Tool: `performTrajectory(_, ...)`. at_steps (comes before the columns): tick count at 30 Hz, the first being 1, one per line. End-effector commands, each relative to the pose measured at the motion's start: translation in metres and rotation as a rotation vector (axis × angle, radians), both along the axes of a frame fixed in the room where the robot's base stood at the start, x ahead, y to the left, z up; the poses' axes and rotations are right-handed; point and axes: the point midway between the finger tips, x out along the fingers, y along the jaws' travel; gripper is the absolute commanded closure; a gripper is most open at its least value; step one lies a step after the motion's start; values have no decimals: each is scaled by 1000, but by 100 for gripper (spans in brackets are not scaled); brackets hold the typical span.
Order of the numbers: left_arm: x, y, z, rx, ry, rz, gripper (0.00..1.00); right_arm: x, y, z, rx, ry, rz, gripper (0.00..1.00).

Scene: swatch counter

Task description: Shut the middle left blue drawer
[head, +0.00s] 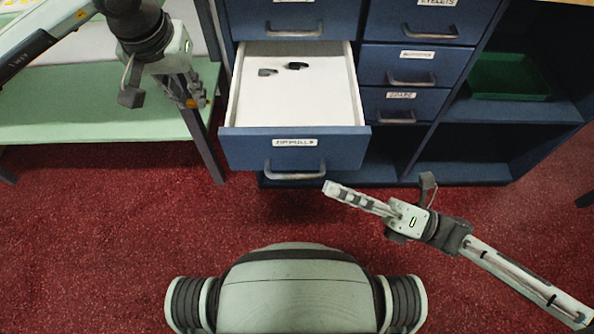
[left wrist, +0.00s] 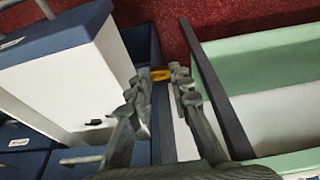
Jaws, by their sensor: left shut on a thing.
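The blue drawer (head: 240,150) in the cabinet's left column stands pulled well out, with a metal handle and a label that seems to read "ZIP PULLS". Its white inside holds two small dark pieces (head: 297,66). It also shows in the left wrist view (left wrist: 50,80). My left gripper (head: 190,98) is left of the drawer, near the green table's edge, apart from the handle. It is shut on a small orange thing (left wrist: 160,73). My right gripper (head: 328,187) points left, in front of the drawer's lower right corner; its fingers look edge-on, so opening is unclear.
Shut blue drawers stand above (head: 270,20) and to the right (head: 425,72) of the open one. A dark green tray (head: 510,78) sits in an open shelf at right. The green table (head: 90,115) is at left. Red carpet lies clear in front.

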Motion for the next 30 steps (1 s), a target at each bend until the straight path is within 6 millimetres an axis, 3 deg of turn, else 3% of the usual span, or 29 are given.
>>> performTrajectory(6, 0, 0, 8, 0, 0, 0, 90, 15, 43, 12, 3, -2, 0, 70)
performTrajectory(12, 0, 0, 11, 1, 0, 0, 90, 23, 67, 16, 1, 0, -1, 70)
performTrajectory(25, 0, 0, 11, 0, 0, 0, 90, 26, 76, 17, 0, 1, 0, 70)
performTrajectory(30, 0, 0, 11, 0, 0, 0, 90, 25, 76, 17, 0, 1, 0, 91)
